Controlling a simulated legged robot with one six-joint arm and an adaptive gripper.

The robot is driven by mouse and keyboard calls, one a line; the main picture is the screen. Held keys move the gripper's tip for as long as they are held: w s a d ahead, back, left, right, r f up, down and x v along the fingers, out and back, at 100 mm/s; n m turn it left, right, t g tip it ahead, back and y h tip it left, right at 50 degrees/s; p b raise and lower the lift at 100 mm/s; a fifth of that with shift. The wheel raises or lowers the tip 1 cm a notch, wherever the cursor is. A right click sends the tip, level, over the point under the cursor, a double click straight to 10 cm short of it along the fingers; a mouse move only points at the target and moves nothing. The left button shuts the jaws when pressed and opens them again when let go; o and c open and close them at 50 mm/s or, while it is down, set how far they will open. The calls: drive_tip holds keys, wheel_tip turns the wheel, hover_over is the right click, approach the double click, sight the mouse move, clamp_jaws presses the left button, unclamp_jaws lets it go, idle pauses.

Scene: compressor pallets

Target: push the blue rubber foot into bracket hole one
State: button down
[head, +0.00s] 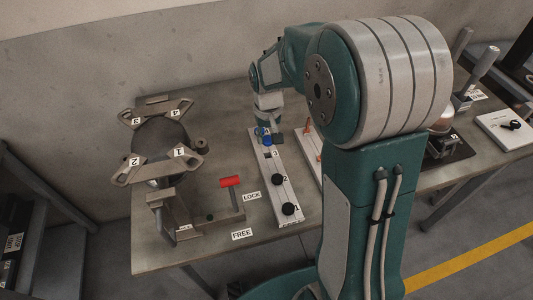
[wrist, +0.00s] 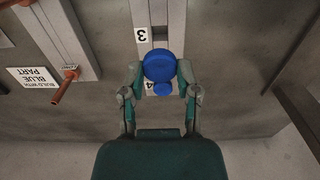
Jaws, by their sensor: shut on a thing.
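My gripper (head: 265,131) is over the far end of the white numbered strip (head: 285,195). It is shut on the blue rubber foot (head: 267,141). In the wrist view the blue foot (wrist: 160,66) shows a wide round head and a smaller round end, between my two fingers, by the partly hidden label 4. I cannot tell whether it is clear of the strip. The compressor (head: 160,137) stands at the left of the table. Its near bracket (head: 153,170) carries labels 2 and 1. Bracket hole one is by label 1, at its right end, away from my gripper.
Black feet (head: 278,179) sit at strip places 2 and 1; place 3 holds no foot. A red-handled lever (head: 229,182) stands between compressor and strip, near LOCK and FREE labels. A second strip with copper pipes (head: 308,125) lies right of the first. Bare table (head: 225,115) lies behind.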

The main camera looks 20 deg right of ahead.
idle(0.3)
drive_tip(key=s+a+r+n, duration=0.3)
drive_tip(key=s+a+r, duration=0.2)
drive_tip(key=a+r, duration=0.4)
drive_tip(key=s+a+r+n, duration=0.3)
drive_tip(key=s+a+r, duration=0.2)
drive_tip(key=a+r, duration=0.5)
drive_tip(key=shift+s+r, duration=0.35)
drive_tip(key=shift+r, duration=0.4)
drive_tip(key=shift+f, duration=0.1)
drive_tip(key=shift+f, duration=2.8)
drive_tip(key=shift+f, duration=1)
drive_tip(key=shift+c, duration=1.3)
unclamp_jaws()
